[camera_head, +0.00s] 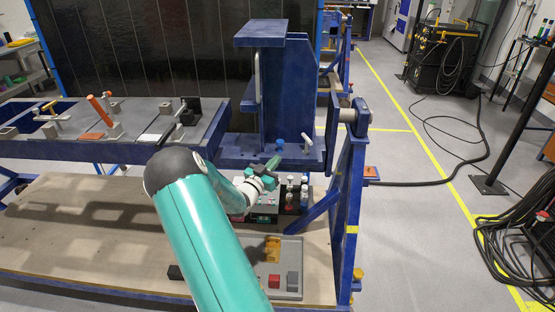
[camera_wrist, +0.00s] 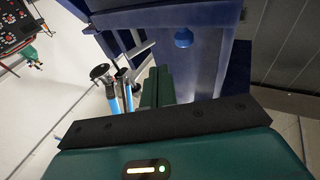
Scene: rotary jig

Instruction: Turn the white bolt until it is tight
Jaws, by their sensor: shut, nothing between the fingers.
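My gripper (camera_head: 272,170) is green and reaches to the front edge of the blue fixture in the head view. Its fingers (camera_wrist: 157,86) are shut and empty in the wrist view, pointing at the fixture. A small pale bolt (camera_head: 307,139) stands upright on the fixture's ledge, a little right of my gripper and apart from it; I take this for the white bolt. In the wrist view a dark round head (camera_wrist: 100,72) and blue-shafted pieces lie left of the fingers. I cannot tell which of these is the bolt.
The blue fixture (camera_head: 285,90) rises behind my gripper on its frame. A grey work plate (camera_head: 65,122) with clamps and an orange handle is at the left. The wooden shelf (camera_head: 80,225) is mostly clear.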

